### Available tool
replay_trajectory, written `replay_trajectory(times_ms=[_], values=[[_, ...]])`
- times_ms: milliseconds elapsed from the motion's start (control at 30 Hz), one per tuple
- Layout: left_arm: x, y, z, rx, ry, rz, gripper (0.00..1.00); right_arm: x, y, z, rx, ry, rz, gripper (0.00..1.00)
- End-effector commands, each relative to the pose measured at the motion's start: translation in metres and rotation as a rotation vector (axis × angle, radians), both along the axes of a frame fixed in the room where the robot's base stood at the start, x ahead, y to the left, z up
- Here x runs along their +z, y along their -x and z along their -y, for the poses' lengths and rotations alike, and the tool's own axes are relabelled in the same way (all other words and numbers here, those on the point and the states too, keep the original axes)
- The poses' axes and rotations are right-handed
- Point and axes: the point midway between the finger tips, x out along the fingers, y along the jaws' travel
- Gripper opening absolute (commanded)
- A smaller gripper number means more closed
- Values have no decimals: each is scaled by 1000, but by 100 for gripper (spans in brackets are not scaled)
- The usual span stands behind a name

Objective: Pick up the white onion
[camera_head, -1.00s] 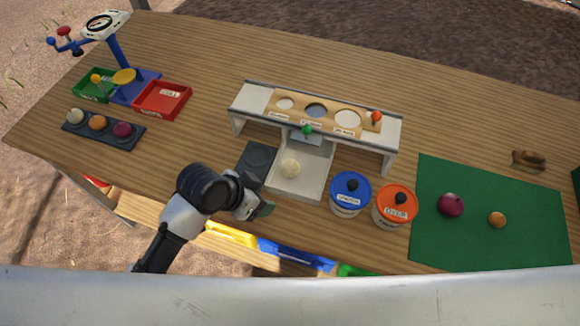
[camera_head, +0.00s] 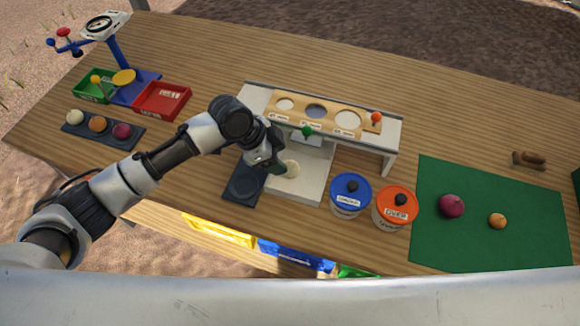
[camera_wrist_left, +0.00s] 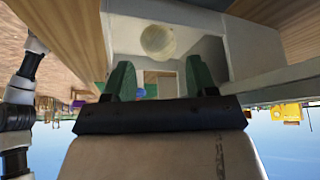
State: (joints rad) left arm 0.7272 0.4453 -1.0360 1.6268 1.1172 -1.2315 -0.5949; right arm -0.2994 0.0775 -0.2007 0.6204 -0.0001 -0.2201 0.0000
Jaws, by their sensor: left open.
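The white onion (camera_head: 292,169) sits on the pale tray (camera_head: 309,188) at the front of the white sorting stand. My left gripper (camera_head: 276,163) is just left of it in the head view and partly overlaps it. In the left wrist view, the onion (camera_wrist_left: 158,40) shows beyond the two green fingertips (camera_wrist_left: 157,80), roughly centred between them. The fingers are apart with nothing between them. Another pale onion (camera_head: 75,117) lies in the dark holder at the left. My right gripper is not in view.
The stand (camera_head: 390,135) with round holes rises behind the onion. A dark pad (camera_head: 243,187) lies left of the tray. Blue-lidded (camera_head: 350,195) and orange-lidded (camera_head: 395,207) jars stand close on the right. A green mat (camera_head: 480,240) holds two onions.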

Motion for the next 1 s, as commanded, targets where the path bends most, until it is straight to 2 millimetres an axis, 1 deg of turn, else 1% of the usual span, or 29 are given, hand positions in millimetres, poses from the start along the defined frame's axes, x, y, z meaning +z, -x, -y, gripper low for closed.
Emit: replay_trajectory(times_ms=[133, 267, 300, 400, 500, 667, 767, 900, 1000], values=[[-11, 1, 7, -1, 0, -2, 57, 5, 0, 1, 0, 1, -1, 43], [-28, 1, 18, -1, -1, -3, 57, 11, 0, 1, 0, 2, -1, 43], [-34, 1, 20, 0, -1, -1, 57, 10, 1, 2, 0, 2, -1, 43], [-44, 0, 25, 1, 0, 0, 57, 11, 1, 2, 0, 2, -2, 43], [-47, 0, 27, 1, 0, 0, 57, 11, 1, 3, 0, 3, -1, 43], [-48, 0, 27, 0, 0, 1, 57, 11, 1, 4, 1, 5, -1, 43], [-47, 0, 26, 0, 0, 1, 45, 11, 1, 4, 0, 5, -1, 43], [-47, 0, 27, 0, 0, 1, 23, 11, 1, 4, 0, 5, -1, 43], [-47, 0, 26, 0, 0, 1, 23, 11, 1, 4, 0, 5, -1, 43]])
